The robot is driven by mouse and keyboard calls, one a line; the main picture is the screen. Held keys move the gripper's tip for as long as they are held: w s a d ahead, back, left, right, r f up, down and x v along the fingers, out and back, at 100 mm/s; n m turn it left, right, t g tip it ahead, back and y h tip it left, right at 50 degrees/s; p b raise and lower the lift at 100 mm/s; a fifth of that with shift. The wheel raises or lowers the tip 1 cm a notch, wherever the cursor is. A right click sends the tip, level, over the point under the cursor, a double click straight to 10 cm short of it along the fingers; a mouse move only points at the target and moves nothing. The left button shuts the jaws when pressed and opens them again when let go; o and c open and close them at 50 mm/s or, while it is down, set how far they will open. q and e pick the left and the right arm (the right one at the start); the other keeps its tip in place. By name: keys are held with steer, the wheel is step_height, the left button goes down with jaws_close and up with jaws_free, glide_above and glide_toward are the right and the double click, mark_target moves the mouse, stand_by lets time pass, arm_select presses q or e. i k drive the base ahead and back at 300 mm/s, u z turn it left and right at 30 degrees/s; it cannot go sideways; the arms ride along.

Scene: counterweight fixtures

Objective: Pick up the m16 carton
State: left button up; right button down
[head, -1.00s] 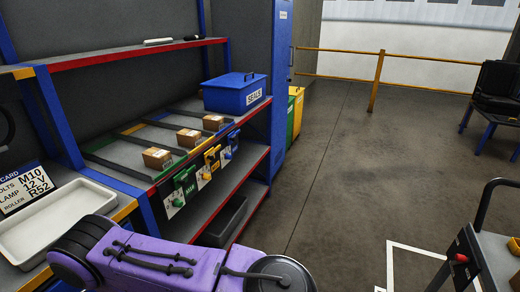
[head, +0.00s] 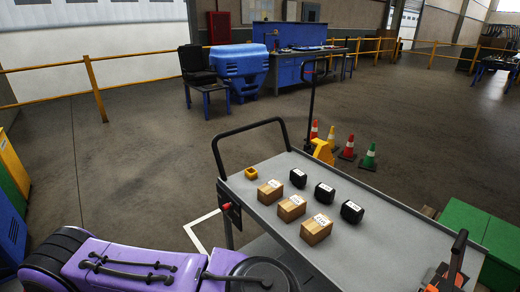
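Three brown cartons stand in a slanting row on the grey top of a cart (head: 365,255): a far carton (head: 270,192), a middle carton (head: 291,208) and a near carton (head: 316,230). Each has a white label on top, too small to read, so I cannot tell which, if any, is the m16 carton. All three stand apart and no gripper touches them. My purple arm reaches in at the lower left, but neither gripper shows in the head view.
Three black blocks (head: 325,193) with white labels and a small yellow piece (head: 251,173) share the cart top. A black handle (head: 250,130) rises at the cart's left end. An orange-and-black item (head: 448,277) is at lower right.

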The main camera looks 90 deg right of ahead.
mark_target(270, 193)
steer(key=u, duration=5.95)
steer(key=k, duration=1.05)
steer(key=u, duration=1.45)
